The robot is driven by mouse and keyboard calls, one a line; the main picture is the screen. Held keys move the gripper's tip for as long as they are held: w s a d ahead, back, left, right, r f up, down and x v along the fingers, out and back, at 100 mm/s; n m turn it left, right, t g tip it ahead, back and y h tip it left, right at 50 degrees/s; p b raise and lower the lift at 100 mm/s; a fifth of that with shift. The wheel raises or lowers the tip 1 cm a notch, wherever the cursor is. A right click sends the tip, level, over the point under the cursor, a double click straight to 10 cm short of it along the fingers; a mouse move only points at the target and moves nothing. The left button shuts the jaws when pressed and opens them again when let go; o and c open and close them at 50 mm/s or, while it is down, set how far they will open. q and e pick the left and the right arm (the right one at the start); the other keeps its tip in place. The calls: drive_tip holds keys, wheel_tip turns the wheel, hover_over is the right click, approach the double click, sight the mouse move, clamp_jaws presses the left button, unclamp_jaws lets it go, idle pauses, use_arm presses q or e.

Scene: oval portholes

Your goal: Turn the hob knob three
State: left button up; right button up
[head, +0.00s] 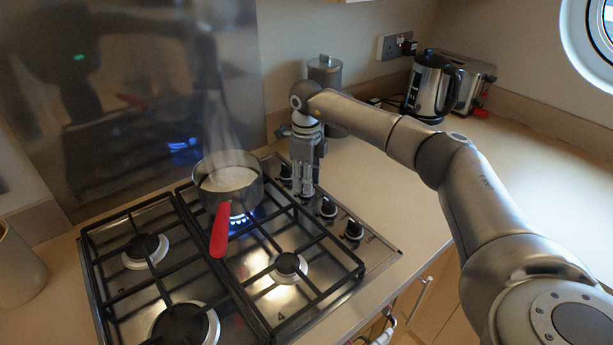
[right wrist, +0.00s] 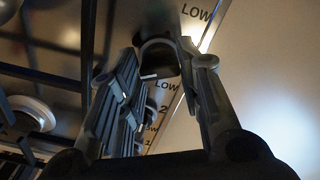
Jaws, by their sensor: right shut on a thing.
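A row of black hob knobs (head: 328,207) runs along the right side of the steel hob. My right gripper (head: 305,190) reaches down from above over the row, toward its back end, and covers part of it. In the right wrist view my right gripper (right wrist: 165,85) has its fingers on either side of a dark knob (right wrist: 158,57) and is shut on it. The held knob's number cannot be read. The labels LOW, 2 and 1 show on the panel nearby. My left gripper is not in view.
A pan (head: 228,180) of white liquid with a red handle (head: 220,230) steams over a lit blue flame, left of the gripper. A grey canister (head: 325,72) stands close behind my right arm. A kettle (head: 432,86) and toaster stand at the back right. The right counter is mostly clear.

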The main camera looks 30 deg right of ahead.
drive_tip(key=m+p, duration=0.1)
drive_tip(key=m, duration=0.5)
drive_tip(key=shift+r+m, duration=0.1)
drive_tip(key=shift+m, duration=0.2)
drive_tip(key=m+p, duration=0.2)
drive_tip(key=m, duration=0.3)
drive_tip(key=m+p, duration=0.2)
drive_tip(key=m, duration=0.4)
drive_tip(key=shift+m, duration=0.3)
drive_tip(key=m+p, duration=0.1)
drive_tip(key=m, duration=0.4)
drive_tip(key=shift+m+p, duration=0.3)
drive_tip(key=shift+p, duration=0.05)
drive_tip(key=o, duration=1)
